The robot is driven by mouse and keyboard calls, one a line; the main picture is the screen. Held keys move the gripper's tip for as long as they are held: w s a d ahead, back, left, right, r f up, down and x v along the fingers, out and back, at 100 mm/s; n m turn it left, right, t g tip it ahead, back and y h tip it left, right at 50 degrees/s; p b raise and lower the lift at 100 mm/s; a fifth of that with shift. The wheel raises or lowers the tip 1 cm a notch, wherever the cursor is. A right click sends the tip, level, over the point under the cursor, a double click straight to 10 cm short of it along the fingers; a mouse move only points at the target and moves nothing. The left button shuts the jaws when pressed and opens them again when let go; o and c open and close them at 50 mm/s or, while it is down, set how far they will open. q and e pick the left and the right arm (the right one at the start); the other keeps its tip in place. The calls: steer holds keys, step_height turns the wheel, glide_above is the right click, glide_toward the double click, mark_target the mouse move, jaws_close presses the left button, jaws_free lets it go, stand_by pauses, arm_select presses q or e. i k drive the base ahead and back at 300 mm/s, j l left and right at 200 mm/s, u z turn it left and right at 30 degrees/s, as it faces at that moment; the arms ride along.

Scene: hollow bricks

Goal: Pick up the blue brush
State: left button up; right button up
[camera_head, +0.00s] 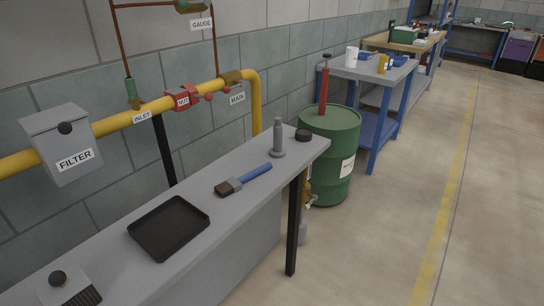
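The blue brush (244,179) lies flat on the grey workbench (130,205). Its blue handle points to the upper right and its brown bristle end points to the lower left. It lies between a black tray and a grey upright post-like part, apart from both. Neither of my grippers shows in the head view.
On the bench are the black tray (169,227), the grey upright part (278,139), a dark round piece (303,135) and a knobbed grey plate (62,287). A yellow pipe (110,125) and filter box (60,143) run behind. A green barrel (331,150) stands beyond; the right floor is clear.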

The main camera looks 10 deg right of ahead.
mark_target(231, 185)
steer(key=l+u, duration=0.1)
steer(key=u, duration=0.65)
steer(key=l+u, duration=0.4)
steer(key=i+l+u, duration=0.1)
steer(key=l+u, duration=0.25)
steer(key=k+l+u, duration=0.1)
steer(key=l+u, duration=0.25)
steer(key=l, duration=0.3)
